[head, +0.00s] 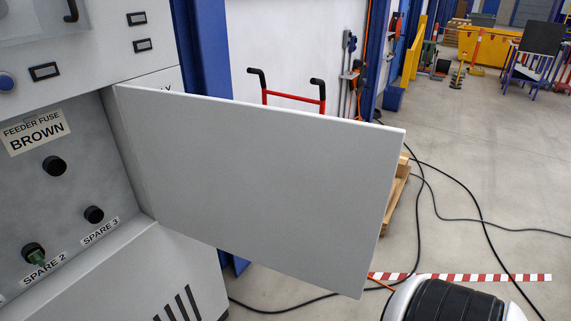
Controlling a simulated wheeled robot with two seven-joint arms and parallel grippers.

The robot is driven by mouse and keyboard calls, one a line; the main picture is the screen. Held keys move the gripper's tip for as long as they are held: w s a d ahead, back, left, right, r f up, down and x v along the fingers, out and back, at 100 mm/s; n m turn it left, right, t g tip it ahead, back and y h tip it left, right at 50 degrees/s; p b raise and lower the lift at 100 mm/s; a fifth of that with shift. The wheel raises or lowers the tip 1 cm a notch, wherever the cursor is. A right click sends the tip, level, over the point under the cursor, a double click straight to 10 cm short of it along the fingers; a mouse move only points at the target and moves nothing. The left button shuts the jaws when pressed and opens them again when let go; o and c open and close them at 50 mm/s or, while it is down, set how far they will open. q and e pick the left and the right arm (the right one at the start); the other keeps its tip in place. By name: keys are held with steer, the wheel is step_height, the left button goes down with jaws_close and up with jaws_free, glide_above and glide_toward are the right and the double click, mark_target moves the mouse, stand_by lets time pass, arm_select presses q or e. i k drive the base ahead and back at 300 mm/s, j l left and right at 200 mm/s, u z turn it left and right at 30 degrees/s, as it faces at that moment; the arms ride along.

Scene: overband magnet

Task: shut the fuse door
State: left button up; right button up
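The fuse door (255,180) is a flat grey panel that stands wide open. It is hinged at its left edge on the grey cabinet (150,270) and sticks out to the right, its free edge over the floor. The uncovered fuse recess (75,185) shows at left, with a label reading FEEDER FUSE BROWN (36,132), black round fuse holders (55,166) and labels SPARE 2 and SPARE 3. A green piece (38,257) sits at the SPARE 2 holder. Neither gripper's fingers show in the head view, and nothing touches the visible face of the door.
A white and black rounded part, probably of my arm, shows at the bottom right, near the door's lower free corner. Behind the door are a red hand truck (292,97) and a wooden pallet (396,190). Black cables (419,220) and a red-white strip (500,278) lie on the floor.

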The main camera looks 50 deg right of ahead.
mark_target(303, 195)
steer(key=k+l+u, duration=0.15)
steer(key=l, duration=0.3)
steer(key=k+l+u, duration=0.1)
steer(key=l, duration=0.3)
steer(key=k+l+u, duration=0.15)
steer(key=l, duration=0.25)
steer(key=k+l+u, duration=0.1)
steer(key=k+l, duration=0.2)
steer(key=i+l+u, duration=0.1)
steer(key=l, duration=0.35)
steer(key=i+l+u, duration=0.1)
steer(key=l, duration=0.4)
steer(key=i+l+u, duration=0.1)
steer(key=l, duration=0.35)
